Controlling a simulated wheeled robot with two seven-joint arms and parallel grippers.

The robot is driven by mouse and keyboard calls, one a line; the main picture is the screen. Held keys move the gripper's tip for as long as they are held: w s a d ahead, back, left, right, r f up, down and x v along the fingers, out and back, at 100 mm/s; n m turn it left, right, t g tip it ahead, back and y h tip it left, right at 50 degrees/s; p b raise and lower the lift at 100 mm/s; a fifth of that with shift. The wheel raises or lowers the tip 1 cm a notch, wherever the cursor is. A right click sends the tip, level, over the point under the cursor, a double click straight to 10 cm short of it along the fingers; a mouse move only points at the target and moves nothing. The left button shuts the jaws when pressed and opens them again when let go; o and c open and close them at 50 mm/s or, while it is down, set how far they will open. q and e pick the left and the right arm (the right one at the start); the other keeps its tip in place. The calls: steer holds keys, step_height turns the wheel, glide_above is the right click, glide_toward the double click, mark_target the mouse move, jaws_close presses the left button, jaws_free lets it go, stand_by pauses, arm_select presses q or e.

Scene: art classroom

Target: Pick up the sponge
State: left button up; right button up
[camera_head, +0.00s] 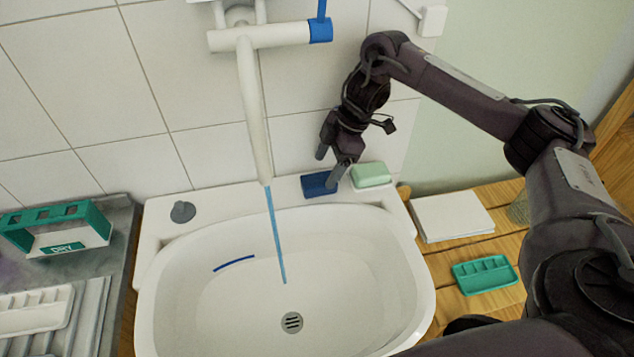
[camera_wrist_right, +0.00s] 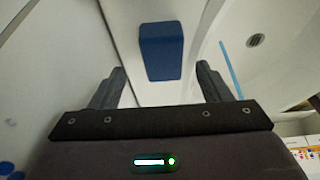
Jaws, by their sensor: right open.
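A dark blue block (camera_head: 316,185), which looks like the sponge, lies on the back rim of the white sink. A pale green block (camera_head: 371,174), perhaps soap, lies just to its right. My right gripper (camera_head: 330,165) is open and points down close above the blue block; one finger overlaps the block's right part in the head view. In the right wrist view, the blue block (camera_wrist_right: 161,50) shows beyond the gap between the two spread fingers (camera_wrist_right: 160,80), with nothing held. Whether a finger touches it, I cannot tell. My left gripper is not in view.
The faucet (camera_head: 252,110) hangs over the sink (camera_head: 190,300), left of my right gripper, with a blue water stream (camera_head: 276,235). A grey knob (camera_head: 182,211) is on the left rim. A green rack (camera_head: 88,222) stands left; a paper stack (camera_head: 450,215) and green tray (camera_head: 484,275) lie right.

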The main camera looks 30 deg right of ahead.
mark_target(319, 179)
steer(key=x, duration=0.4)
steer(key=shift+s+a+r+p, duration=0.1)
steer(key=shift+s+a+p, duration=0.1)
steer(key=shift+p, duration=0.1)
steer(key=shift+w+a+f, duration=0.1)
steer(key=shift+a+f, duration=0.05)
steer(key=shift+f, duration=0.3)
steer(key=c, duration=1)
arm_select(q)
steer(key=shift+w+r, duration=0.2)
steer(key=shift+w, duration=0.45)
arm_select(e)
steer(key=shift+c, duration=0.3)
steer(key=shift+r, duration=0.1)
